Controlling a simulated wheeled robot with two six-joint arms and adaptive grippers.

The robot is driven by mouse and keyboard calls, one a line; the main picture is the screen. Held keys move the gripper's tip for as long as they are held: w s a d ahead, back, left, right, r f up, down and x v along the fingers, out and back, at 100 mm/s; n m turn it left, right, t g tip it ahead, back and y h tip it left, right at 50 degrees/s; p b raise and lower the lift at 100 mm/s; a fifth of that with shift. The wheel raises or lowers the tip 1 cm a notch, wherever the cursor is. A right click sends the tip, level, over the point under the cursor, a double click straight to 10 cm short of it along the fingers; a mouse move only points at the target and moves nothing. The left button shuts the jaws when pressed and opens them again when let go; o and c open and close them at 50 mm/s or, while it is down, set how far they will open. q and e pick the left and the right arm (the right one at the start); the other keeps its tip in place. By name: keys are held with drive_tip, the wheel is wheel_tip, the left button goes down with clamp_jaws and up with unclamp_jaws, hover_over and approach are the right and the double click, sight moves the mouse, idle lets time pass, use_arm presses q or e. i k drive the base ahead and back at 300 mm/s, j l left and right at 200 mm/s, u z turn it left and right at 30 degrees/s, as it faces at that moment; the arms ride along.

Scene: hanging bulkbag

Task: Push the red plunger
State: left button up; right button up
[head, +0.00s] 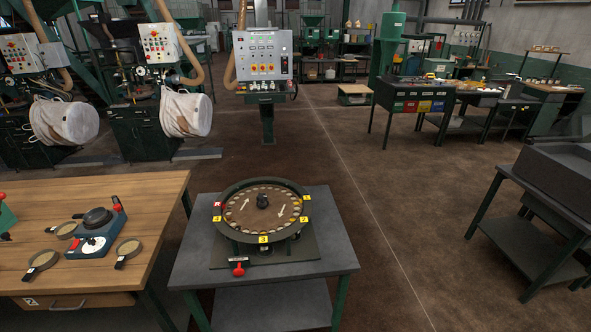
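A small red plunger-like handle (239,267) sticks out at the front left of a round dial device (262,211), low over the device's dark base plate. Other small red parts are on the blue-based tool to the left, so I cannot be fully sure which one is the plunger. The dial device has a green rim, a ring of small cups, white arrows, yellow number tags and one red tag. It stands on a grey metal table (335,255). Neither of my grippers is in view.
A wooden workbench (150,205) on the left holds a blue-based tool (96,238) and several round handled pans. A grey-topped table (555,165) stands at the right. A control panel (263,55) stands behind. The brown floor between the grey tables is clear.

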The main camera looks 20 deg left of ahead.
sight(239, 272)
drive_tip(key=u, duration=1.3)
